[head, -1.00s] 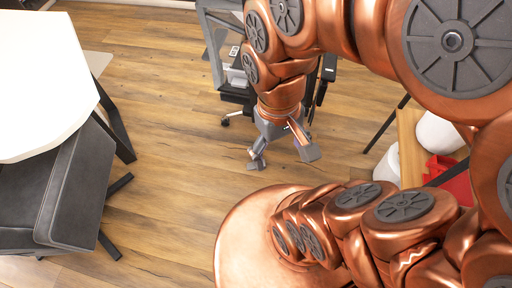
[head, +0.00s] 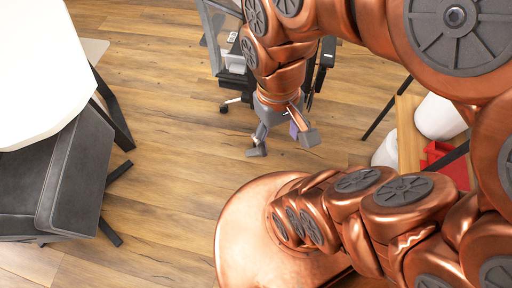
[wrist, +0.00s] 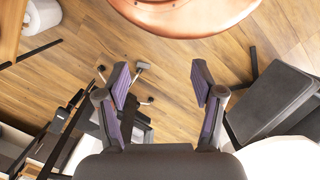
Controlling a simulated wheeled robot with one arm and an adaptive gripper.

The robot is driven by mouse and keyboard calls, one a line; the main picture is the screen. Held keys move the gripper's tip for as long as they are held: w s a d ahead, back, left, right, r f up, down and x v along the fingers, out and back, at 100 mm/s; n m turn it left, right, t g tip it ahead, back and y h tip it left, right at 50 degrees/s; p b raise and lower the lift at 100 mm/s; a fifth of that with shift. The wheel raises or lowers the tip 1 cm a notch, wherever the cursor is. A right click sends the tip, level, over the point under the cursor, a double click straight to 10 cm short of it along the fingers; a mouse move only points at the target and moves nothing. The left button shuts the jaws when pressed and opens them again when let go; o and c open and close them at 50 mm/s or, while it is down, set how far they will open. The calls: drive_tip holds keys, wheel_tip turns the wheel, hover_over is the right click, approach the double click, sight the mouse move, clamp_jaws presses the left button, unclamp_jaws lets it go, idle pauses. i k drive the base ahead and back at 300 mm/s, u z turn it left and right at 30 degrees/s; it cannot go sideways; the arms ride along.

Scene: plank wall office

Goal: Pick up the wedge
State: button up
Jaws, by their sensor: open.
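I cannot make out a wedge in either view. My gripper (head: 283,145) hangs over the wooden floor near the middle of the head view, its two fingers spread with nothing between them. In the wrist view my gripper (wrist: 160,82) also shows open, with purplish pads on the inner faces of the fingers. Only floor shows between the fingertips there. My arm hides part of the right side of the head view.
A white table (head: 38,75) and a dark padded seat (head: 75,180) stand at left. A desk chair (head: 235,85) is behind my gripper. At right are a wooden surface (head: 409,135), white rounded objects (head: 437,117) and a red object (head: 437,152). The floor (head: 170,110) between is clear.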

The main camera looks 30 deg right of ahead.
sight(254, 152)
drive_tip(key=z, duration=0.05)
drive_tip(key=k, duration=0.5)
drive_tip(key=u, duration=1.05)
drive_tip(key=i, duration=1.45)
drive_tip(key=z, duration=0.65)
